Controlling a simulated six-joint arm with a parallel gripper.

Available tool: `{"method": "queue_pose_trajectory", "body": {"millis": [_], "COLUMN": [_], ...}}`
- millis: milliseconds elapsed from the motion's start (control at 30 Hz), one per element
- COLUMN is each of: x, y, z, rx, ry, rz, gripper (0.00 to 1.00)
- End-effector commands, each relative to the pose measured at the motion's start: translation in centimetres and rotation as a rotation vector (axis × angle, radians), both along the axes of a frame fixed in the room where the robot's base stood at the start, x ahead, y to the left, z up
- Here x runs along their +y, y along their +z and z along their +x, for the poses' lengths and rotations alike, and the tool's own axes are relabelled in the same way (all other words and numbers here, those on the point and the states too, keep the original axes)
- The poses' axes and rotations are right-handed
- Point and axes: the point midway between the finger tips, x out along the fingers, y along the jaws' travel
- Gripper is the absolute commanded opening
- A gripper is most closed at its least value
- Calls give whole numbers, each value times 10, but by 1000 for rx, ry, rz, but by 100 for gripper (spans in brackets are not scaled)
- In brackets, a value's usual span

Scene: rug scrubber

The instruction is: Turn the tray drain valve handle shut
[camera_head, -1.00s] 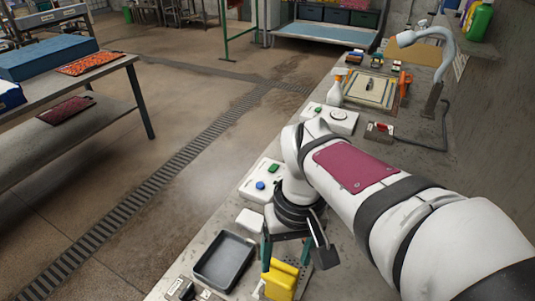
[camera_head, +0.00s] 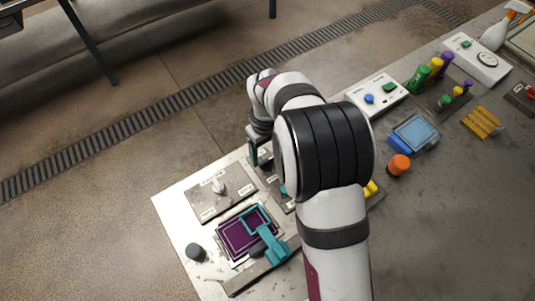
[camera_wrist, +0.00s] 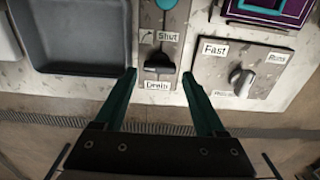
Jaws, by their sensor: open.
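A narrow grey valve plate (camera_wrist: 176,44) with labels "Shut" and "Drain" is at top centre in the wrist view. A dark piece (camera_wrist: 158,62) sits between the two labels, and a teal part (camera_wrist: 166,3) shows at the picture's top edge; I cannot tell which is the handle. My gripper (camera_wrist: 158,77) is open and empty, its teal fingers spread to either side of the "Drain" end. I cannot judge its height above the plate. In the head view my arm hides most of the plate and gripper. A dark grey tray (camera_wrist: 82,68) lies left of the plate.
A knob panel (camera_wrist: 262,88) marked "Fast" is close to the right finger. A purple rug piece (camera_head: 236,238) with a teal clamp (camera_head: 273,250) is near the bench end. Button boxes (camera_head: 377,110) and an orange knob (camera_head: 399,165) stand right of my arm.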

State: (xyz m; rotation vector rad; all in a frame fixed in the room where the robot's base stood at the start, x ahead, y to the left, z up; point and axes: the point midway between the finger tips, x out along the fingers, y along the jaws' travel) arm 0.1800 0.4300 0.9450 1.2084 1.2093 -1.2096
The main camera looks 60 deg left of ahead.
Motion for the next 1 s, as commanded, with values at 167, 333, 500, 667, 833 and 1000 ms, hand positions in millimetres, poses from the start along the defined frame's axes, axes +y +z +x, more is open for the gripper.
{"method": "queue_pose_trajectory", "body": {"millis": [167, 333, 500, 667, 833, 1000], "x": [0, 0, 0, 0, 0, 0], "y": [-22, -27, -27, -27, -27, -26], "z": [0, 0, 0, 0, 0, 0], "rx": [0, 0, 0, 0, 0, 0], "ry": [0, 0, 0, 0, 0, -4], "rz": [-1, 1, 1, 1, 1, 1], "gripper": [72, 72, 72, 46, 15, 4]}}
